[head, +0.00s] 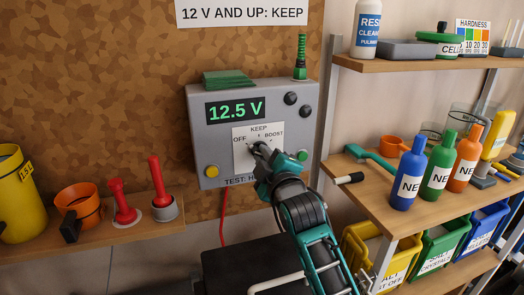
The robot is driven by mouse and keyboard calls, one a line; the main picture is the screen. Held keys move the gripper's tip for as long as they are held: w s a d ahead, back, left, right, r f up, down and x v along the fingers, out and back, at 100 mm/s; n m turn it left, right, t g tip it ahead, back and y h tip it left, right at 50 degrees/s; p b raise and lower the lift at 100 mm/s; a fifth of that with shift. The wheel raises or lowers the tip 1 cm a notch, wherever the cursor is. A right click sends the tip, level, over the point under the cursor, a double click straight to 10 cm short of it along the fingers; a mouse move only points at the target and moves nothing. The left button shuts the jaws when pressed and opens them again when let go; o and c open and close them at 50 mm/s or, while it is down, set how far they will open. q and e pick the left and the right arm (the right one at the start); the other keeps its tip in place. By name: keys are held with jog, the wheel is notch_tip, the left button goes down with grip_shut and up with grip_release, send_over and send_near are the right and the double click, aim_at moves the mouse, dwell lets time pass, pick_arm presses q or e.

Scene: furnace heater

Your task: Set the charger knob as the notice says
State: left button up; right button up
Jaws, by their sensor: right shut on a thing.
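The grey charger (222,142) is on the wall, with a green display (235,110) reading 12.5 V. Its white dial plate (242,133) carries the words OFF, KEEP at the top and BOOST. The notice (242,13) above reads "12 V AND UP: KEEP". My right gripper (262,149) is shut on the charger knob, in front of the dial plate. The gripper covers most of the knob, so I cannot tell its setting. My left gripper is out of view.
The charger has a yellow button (212,171) and a green button (302,155). A green pad (229,78) lies on top. Shelves with bottles (409,172) and bins (365,250) stand right. A left shelf holds red plungers (123,205) and an orange mug (80,206).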

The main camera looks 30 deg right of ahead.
grip_shut()
jog(key=m, duration=0.4)
jog(key=shift+m+p, duration=0.3)
jog(key=shift+m, duration=0.1)
jog(key=shift+a+r+m, duration=0.1)
jog(key=shift+m, duration=1.05)
jog(key=shift+a+r+m, duration=0.1)
jog(key=shift+m, duration=1.05)
